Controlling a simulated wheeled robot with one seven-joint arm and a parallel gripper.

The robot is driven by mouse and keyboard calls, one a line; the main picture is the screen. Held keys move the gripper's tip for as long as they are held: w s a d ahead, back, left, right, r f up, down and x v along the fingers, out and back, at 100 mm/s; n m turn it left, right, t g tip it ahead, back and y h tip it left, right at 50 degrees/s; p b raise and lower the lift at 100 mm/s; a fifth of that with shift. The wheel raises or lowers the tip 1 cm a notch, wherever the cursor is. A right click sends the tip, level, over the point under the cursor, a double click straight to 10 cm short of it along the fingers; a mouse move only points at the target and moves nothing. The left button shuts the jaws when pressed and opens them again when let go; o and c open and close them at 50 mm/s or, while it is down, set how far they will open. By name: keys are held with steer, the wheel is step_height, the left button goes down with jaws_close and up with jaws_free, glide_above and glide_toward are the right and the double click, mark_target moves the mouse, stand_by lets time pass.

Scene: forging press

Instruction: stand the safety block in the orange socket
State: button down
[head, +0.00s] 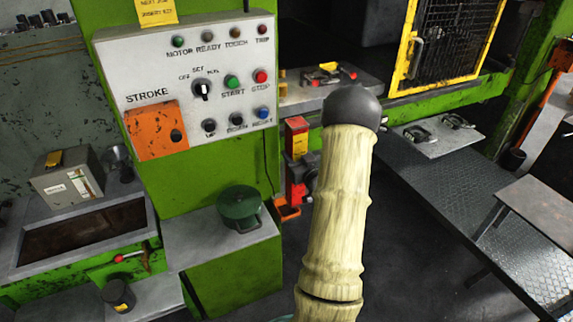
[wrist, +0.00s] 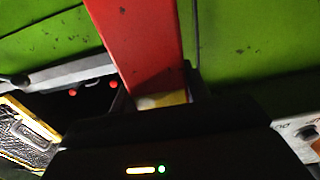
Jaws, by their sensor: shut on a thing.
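The safety block is a red bar (wrist: 140,40) with a yellow and white patch, held between the dark fingers of my gripper (wrist: 160,97) in the wrist view. It runs up out of the top of that picture. In the head view a red block (head: 296,126) with a yellow label stands roughly upright just left of my forearm, which hides part of it. My gripper is mostly hidden behind that forearm. An orange bracket (head: 287,212), apparently the socket, shows low at the block's foot. I cannot tell whether the block touches it or sits in it.
A control panel (head: 195,85) on a green column stands to the left, with a green lidded pot (head: 239,207) on a ledge below. A yellow mesh guard (head: 450,42) is at upper right. A dark walkway (head: 480,210) and a grey table (head: 540,205) lie to the right.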

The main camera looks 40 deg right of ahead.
mark_target(286, 168)
steer(key=shift+w+a+f+p, duration=0.25)
steer(key=shift+w+f+p, duration=0.2)
steer(key=shift+w+f, duration=0.35)
steer(key=shift+w+a+f+p, duration=0.25)
steer(key=shift+w+f+p, duration=0.2)
steer(key=shift+w+f, duration=0.3)
steer(key=shift+s+f, duration=0.1)
steer(key=f+p, duration=0.2)
steer(key=f, duration=0.1)
steer(key=shift+w+a+f, duration=0.15)
steer(key=shift+w+f, duration=0.05)
steer(key=shift+f, duration=0.2)
steer(key=c, duration=0.7)
jaws_free()
steer(key=shift+s+f, duration=0.1)
steer(key=shift+s, duration=0.1)
